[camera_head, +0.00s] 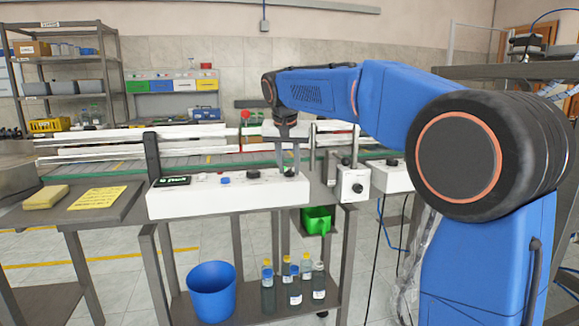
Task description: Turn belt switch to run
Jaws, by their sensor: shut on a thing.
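A white control box (225,202) stands at the front edge of the conveyor. Its sloped top carries a small dark display (171,181), a blue button (225,181) and a black knob (253,174). My gripper (291,170) points down at the box's right end, shut on a small dark switch knob (290,174), which I take to be the belt switch. The fingers hide part of the knob, and its pointer direction and label are too small to read.
The conveyor belt (130,167) with rails runs behind the box. A white box with a dark knob (353,188) stands close to the right. A yellow sponge (45,196) and a yellow sheet (97,197) lie left. A blue bucket (211,292) and several bottles stand below.

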